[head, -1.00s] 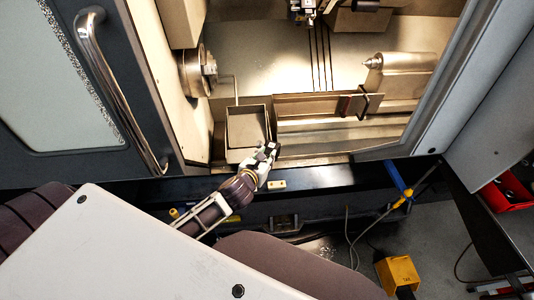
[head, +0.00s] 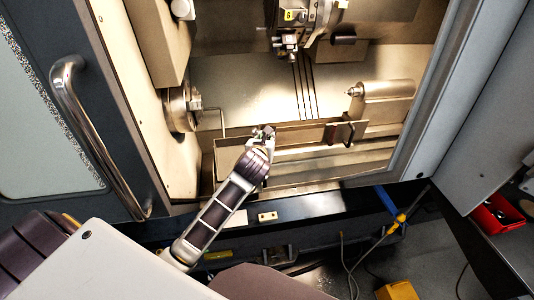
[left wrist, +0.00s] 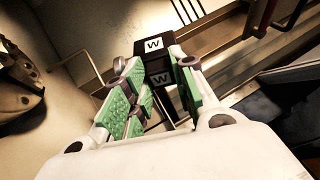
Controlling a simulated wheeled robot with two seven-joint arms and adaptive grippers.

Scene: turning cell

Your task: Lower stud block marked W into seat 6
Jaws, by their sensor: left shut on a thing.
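The stud block marked W (left wrist: 154,62) is dark, with white W labels on two faces, and sits between the green-padded fingers of my left gripper (left wrist: 155,92) in the left wrist view. In the head view my left gripper (head: 263,137) is inside the machine opening, over the sheet-metal tray area. The block is too small there to make out clearly. A yellow tag with a 6 (head: 289,15) is on the tool turret (head: 305,18) at the top of the head view, well above and apart from my gripper. The seat's opening cannot be made out. My right gripper is not in view.
The chuck (head: 183,108) is left of my gripper and the tailstock (head: 383,101) is to its right. A thin bent rod (head: 222,122) stands near the tray (head: 229,158). The back wall between gripper and turret looks clear. The door handle (head: 90,140) is at left.

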